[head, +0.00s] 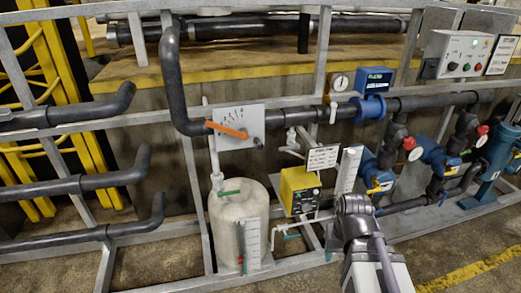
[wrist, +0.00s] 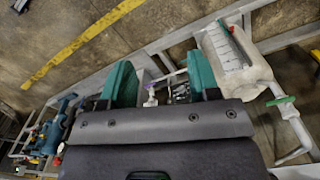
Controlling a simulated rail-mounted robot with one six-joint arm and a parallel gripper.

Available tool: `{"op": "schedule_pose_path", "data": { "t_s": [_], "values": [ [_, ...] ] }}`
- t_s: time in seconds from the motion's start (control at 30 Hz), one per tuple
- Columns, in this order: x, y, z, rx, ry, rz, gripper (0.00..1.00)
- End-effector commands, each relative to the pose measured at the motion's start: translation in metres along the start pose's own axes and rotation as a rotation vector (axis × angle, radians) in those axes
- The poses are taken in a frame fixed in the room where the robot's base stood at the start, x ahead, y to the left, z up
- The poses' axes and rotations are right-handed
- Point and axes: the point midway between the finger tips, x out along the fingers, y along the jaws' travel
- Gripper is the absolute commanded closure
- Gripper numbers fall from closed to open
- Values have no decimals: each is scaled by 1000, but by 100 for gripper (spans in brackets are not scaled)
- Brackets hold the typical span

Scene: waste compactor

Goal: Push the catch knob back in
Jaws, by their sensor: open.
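I cannot make out the catch knob for certain in either view. In the head view an orange lever (head: 226,131) lies across a white scale plate (head: 238,120). A small dark round part (head: 257,142) sits at the plate's lower right; I cannot tell whether it is the knob. My gripper (wrist: 162,82) shows in the wrist view with its two green fingers spread apart and nothing held. Small pale and purple fittings (wrist: 151,95) show between the fingers, beyond them. In the head view my wrist is low right of the plate, and the fingers cannot be made out.
A white tank (head: 238,222) with a level scale stands below the plate; it also shows in the wrist view (wrist: 262,72). A yellow box (head: 299,190) is between the tank and my wrist. Blue valves (head: 432,153) are at right. Grey rails and dark pipes surround the space.

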Motion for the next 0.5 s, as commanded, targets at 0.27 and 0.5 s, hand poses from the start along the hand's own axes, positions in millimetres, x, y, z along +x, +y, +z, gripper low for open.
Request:
{"op": "schedule_pose_path", "data": {
  "t_s": [0.27,0.5],
  "values": [
    [101,-52,-58,-113,132,4,44],
    [123,-133,-203,-198,782,-54,44]
  ]
}}
